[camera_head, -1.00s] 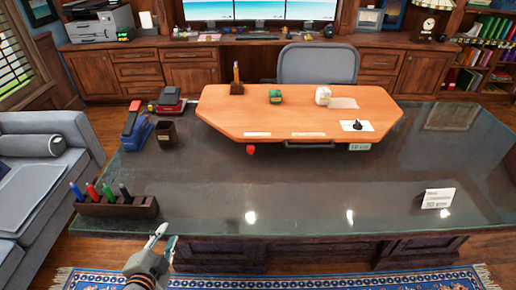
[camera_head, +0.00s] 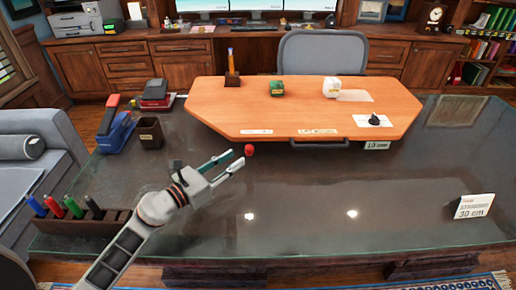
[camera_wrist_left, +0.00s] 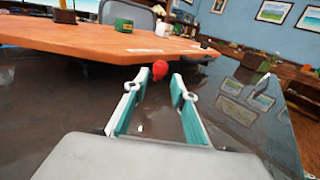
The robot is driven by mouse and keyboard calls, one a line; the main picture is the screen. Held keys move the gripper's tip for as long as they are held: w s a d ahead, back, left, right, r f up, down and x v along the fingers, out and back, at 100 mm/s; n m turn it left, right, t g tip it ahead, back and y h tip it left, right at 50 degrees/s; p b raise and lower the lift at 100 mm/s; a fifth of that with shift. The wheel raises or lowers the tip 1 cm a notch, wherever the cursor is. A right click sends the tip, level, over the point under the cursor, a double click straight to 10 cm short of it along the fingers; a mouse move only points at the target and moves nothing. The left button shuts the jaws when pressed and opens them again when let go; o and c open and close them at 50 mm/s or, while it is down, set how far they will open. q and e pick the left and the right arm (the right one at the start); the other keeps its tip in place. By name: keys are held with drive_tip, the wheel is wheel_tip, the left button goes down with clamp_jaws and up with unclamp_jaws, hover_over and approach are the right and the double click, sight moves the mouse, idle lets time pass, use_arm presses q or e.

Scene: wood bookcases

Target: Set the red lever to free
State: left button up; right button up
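The red lever shows as a small red knob (camera_head: 249,150) under the front edge of the raised orange wooden board (camera_head: 215,112), below its left label. In the left wrist view the red knob (camera_wrist_left: 160,69) appears between and beyond my fingertips. My left gripper (camera_head: 238,158) is open, its two fingers apart, with the tips just short of the knob in the head view. In the left wrist view the open left gripper (camera_wrist_left: 155,88) holds nothing. I cannot read the labels on the board's edge. My right gripper is not in view.
A pen rack (camera_head: 82,229), a dark cup (camera_head: 150,133) and a blue-and-red stapler (camera_head: 115,128) stand on the left of the glass desk (camera_head: 330,210). A "30 cm" card (camera_head: 474,207) stands at the right. The desk's front middle is clear.

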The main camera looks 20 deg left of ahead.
sight(246, 151)
use_arm(q)
drive_tip(key=shift+w+d, duration=0.2)
drive_tip(key=shift+w, duration=0.2)
drive_tip(key=x, duration=0.6)
drive_tip(key=shift+w+d, duration=0.2)
drive_tip(key=shift+w, duration=0.1)
clamp_jaws()
